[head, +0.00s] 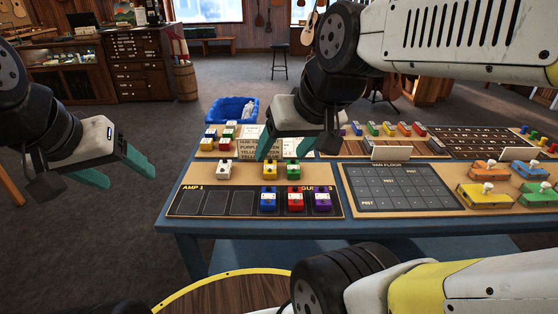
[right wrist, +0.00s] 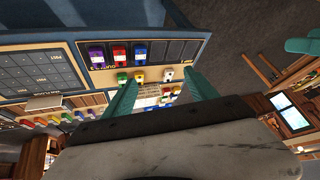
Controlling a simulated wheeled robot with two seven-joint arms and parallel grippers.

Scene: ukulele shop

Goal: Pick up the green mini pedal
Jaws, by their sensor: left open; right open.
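A small green pedal (head: 293,170) stands upright on the tan front strip of the table, right of a yellow pedal (head: 270,171) and a white pedal (head: 225,169). In the right wrist view the green pedal (right wrist: 122,77) shows beside one fingertip, partly covered. My right gripper (head: 287,150) is open and empty, above and just behind that row; one of its teal fingers is mostly hidden in the head view. It also shows in the right wrist view (right wrist: 160,88). My left gripper (head: 122,172) is open and empty, left of the table over the floor.
A black AMP 1 board (head: 215,203) holds blue, red and purple pedals in front. Other green pedals stand in the back row (head: 388,129) and, larger, at the far right (head: 538,195). A blue bin (head: 232,108) and a lettered card (head: 257,139) are behind.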

